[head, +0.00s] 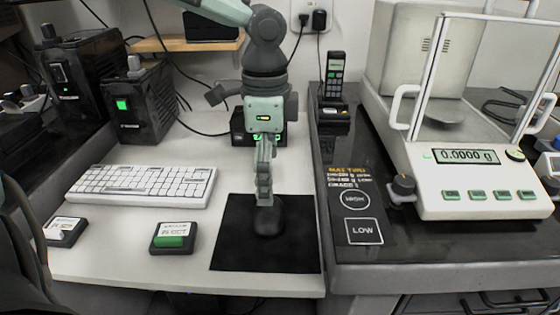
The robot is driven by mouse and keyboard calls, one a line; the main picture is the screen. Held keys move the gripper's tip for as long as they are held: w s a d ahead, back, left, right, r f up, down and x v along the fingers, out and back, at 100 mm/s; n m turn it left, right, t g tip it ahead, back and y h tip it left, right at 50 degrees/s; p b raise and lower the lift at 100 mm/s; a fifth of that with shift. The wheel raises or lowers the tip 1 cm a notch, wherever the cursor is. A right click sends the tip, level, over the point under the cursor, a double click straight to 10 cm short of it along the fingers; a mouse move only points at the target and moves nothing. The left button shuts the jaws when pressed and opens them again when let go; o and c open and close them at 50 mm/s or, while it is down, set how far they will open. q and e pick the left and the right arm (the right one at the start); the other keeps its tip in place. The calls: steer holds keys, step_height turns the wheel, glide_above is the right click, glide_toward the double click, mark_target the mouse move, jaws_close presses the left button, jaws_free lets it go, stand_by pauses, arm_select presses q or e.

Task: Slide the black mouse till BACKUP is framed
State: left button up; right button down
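The black mouse (268,222) sits on the black mat (240,250), near its upper middle. My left gripper (265,203) points down at the mouse's far end. Its fingertips are at or touching the mouse; contact is not clear. The fingers show edge-on as one narrow column, so their opening is hidden. A small black display box (238,126) with green lit characters stands behind the gripper, which covers most of it; I cannot read the word BACKUP there. My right gripper is not in view.
A white keyboard (140,186) lies left of the mat, with a label block with a green front (173,237) below it. Black boxes (141,105) stand at the back left. Right of the mat, a raised dark bench (420,262) carries a balance (470,180) and a handset (334,78).

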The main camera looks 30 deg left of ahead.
mark_target(266, 208)
arm_select(q)
steer(key=shift+s, duration=0.2)
steer(key=shift+f, duration=0.25)
step_height(266, 208, down, 6)
steer(key=shift+b, duration=0.6)
steer(key=shift+w+f, duration=0.1)
steer(key=shift+f, duration=0.55)
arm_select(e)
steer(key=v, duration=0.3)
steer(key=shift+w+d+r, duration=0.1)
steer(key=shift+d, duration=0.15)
arm_select(q)
steer(key=c, duration=1.3)
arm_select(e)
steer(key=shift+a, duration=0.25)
arm_select(q)
steer(key=shift+a+r, duration=0.1)
steer(key=shift+a, duration=0.05)
